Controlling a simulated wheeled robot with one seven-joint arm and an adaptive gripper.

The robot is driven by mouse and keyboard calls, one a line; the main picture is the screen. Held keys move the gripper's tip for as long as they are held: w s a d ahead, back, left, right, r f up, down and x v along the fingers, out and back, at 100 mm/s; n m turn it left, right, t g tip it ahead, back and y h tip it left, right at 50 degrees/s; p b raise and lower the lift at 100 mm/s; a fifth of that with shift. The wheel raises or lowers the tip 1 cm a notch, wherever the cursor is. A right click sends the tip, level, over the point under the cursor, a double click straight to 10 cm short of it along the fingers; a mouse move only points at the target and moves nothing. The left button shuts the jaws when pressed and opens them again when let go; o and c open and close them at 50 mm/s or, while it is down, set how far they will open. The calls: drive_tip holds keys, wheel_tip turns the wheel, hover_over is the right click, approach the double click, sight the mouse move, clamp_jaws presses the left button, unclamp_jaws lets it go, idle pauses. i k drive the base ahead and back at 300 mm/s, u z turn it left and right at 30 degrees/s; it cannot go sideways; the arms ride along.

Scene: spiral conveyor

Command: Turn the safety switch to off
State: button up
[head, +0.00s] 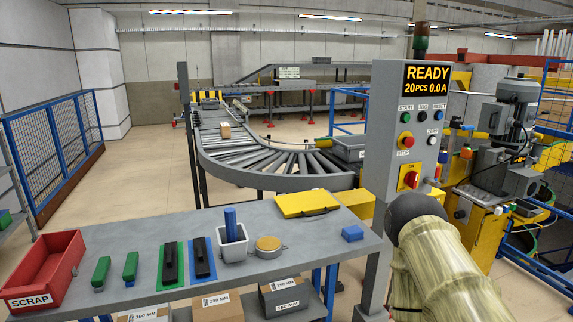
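The safety switch (409,178) is a red rotary knob on a yellow plate, low on the front of the grey control panel (383,130). The plate's label appears to read ON. The knob's exact angle is too small to tell. My arm rises at the lower right, and its dark rounded part is just below the switch in the picture. I cannot make out my gripper's fingers, and no contact with the switch shows.
Above the switch are a red stop button (406,140), smaller buttons and a READY display (427,79). A grey workbench (330,245) with a red scrap bin (45,268) and several tools stands left. A roller conveyor (290,172) curves behind. Machinery (500,150) stands right.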

sight(411, 178)
drive_tip(key=i, duration=0.5)
drive_tip(key=z, duration=2.1)
drive_tip(key=i, duration=2.45)
drive_tip(key=u, duration=2.75)
